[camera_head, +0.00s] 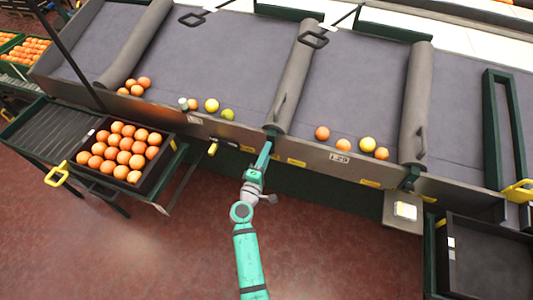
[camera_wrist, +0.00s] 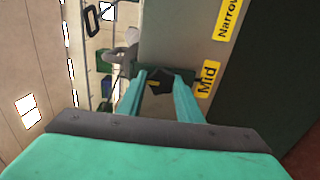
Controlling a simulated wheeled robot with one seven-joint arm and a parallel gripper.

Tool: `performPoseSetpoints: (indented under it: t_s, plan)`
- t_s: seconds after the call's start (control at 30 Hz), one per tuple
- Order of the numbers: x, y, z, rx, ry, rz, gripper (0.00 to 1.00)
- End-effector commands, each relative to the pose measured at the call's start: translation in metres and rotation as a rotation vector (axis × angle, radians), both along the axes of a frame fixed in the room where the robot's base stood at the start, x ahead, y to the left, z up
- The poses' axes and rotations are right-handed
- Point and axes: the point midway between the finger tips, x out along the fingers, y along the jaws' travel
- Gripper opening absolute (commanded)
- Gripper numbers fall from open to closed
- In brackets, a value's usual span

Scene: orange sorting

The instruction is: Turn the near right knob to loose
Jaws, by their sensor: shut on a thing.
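A small dark knob (camera_wrist: 160,82) with a yellow mark on it sits between the two teal fingers of my gripper (camera_wrist: 161,76) in the wrist view. The fingers are shut on its sides. Yellow labels beside it read "Mid" (camera_wrist: 207,78) and "Narrow" (camera_wrist: 229,18); no "loose" label can be read. The yellow mark seems to point left, away from the labels. In the head view my gripper (camera_head: 267,148) reaches the front panel at the foot of the middle grey roller (camera_head: 295,80), where the arm hides the knob.
Several oranges and lemon- or lime-like fruits lie along the belt's front edge (camera_head: 322,133). A crate of oranges (camera_head: 87,166) stands at left, an empty dark crate (camera_head: 488,262) at right. A dark green fitting (camera_head: 411,178) is under the right roller. The red floor in front is clear.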

Motion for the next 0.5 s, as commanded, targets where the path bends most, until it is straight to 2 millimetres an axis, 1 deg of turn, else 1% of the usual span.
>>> performPoseSetpoints:
  t_s: [0.27, 0.3, 0.37, 0.4, 0.5]
  plan:
    - [0.0006, -0.0002, 0.0011, -0.003, -0.001, 0.0, 0.1]
    - [0.0006, -0.0002, 0.0011, -0.003, -0.001, 0.0, 0.35]
    - [0.0006, -0.0002, 0.0011, -0.003, -0.001, 0.0, 0.49]
    - [0.0004, -0.0002, 0.001, -0.002, -0.002, 0.0, 0.51]
    - [0.0003, -0.0002, 0.0006, -0.001, -0.001, 0.0, 0.51]
